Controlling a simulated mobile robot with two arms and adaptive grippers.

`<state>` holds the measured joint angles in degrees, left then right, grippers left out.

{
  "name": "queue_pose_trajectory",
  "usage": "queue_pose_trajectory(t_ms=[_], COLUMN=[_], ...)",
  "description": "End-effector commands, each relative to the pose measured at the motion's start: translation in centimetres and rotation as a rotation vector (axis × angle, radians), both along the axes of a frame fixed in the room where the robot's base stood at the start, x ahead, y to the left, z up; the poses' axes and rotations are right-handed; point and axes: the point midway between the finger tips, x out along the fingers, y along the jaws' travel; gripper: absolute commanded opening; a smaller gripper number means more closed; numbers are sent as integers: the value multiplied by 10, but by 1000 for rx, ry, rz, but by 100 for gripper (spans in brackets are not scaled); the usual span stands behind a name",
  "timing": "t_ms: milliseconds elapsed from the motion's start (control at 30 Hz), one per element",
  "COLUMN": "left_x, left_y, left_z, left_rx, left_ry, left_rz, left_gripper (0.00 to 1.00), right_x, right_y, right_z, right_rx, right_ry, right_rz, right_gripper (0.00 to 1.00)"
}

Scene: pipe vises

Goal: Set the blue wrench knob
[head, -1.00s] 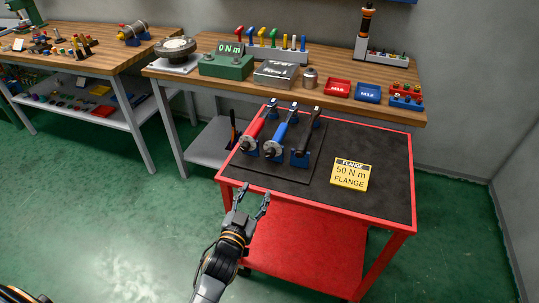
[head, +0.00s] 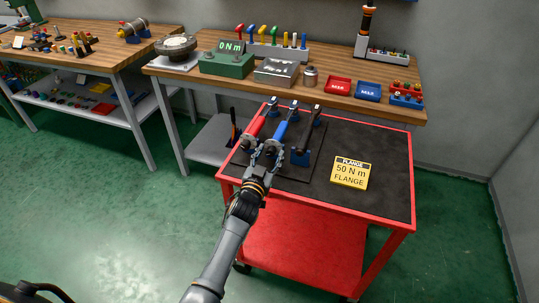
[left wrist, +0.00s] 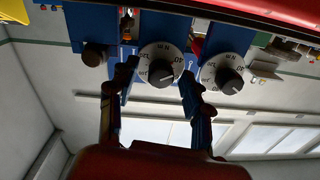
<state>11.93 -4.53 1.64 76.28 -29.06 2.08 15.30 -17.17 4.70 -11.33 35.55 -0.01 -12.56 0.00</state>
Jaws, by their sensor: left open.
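The blue wrench (head: 281,131) lies in the middle of three wrenches on the cart, its near end partly hidden by my left gripper (head: 262,150). In the left wrist view, a round white dial knob (left wrist: 161,64) with a dark centre is framed by my open fingers (left wrist: 160,80). This looks like the blue wrench's knob. I cannot tell whether the fingers touch it. A second white dial (left wrist: 226,73) is to its right and a dark brownish knob (left wrist: 94,54) to its left. A yellow card (head: 350,174) reads "50 N m FLANGE".
The red wrench (head: 257,127) and black wrench (head: 307,135) lie close on either side. The red cart (head: 390,221) has free top space at right. The wooden bench (head: 320,75) behind holds a green display box (head: 226,64) reading 0 N m.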

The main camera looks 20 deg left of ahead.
Motion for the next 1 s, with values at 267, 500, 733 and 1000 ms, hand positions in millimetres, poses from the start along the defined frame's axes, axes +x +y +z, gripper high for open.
queue_pose_trajectory(t_ms=[267,500,733,1000], left_x=[1,1,1,1], left_y=[0,0,0,0], left_z=[0,0,-1,-2], left_rx=[0,0,9,120], left_ry=[1,1,0,-4], left_rz=[0,0,-1,0], left_gripper=[50,3,0,0], right_x=[0,0,0,-1], right_y=[0,1,2,4], right_z=[0,0,-1,-6], right_rx=[1,1,1,4], right_ry=[0,1,1,2], right_rz=[1,2,3,2], right_gripper=[40,40,40,40])
